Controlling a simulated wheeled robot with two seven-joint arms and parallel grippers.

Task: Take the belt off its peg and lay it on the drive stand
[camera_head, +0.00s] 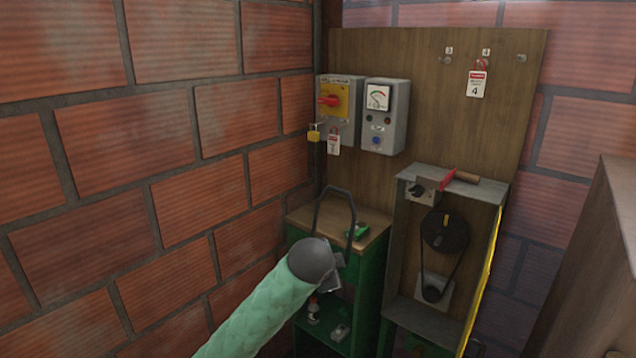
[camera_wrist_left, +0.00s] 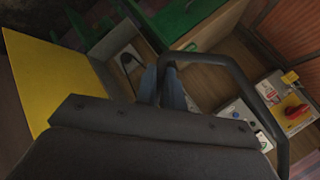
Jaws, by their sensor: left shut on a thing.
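My left gripper (camera_head: 332,282) is in front of the wooden-topped green bench. It is shut on a dark loop, which looks like the belt (camera_head: 336,189). The belt stands up as a stiff arch above the gripper, over the bench top. It also shows in the left wrist view (camera_wrist_left: 226,68), curving from the fingers to the right; its lower part is hidden. The grey drive stand (camera_head: 392,240) is right of the gripper, with a large black pulley (camera_head: 446,231) above a small one (camera_head: 432,294). A thin dark loop runs between these pulleys. My right gripper is out of view.
A yellow panel (camera_head: 484,275) stands along the stand's right side. A red-and-wood tool (camera_head: 452,180) lies on top. A green item (camera_head: 357,231) lies on the bench. Control boxes (camera_head: 385,118) and pegs (camera_head: 521,58) are on the backboard. A brown cabinet (camera_head: 600,240) is at right.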

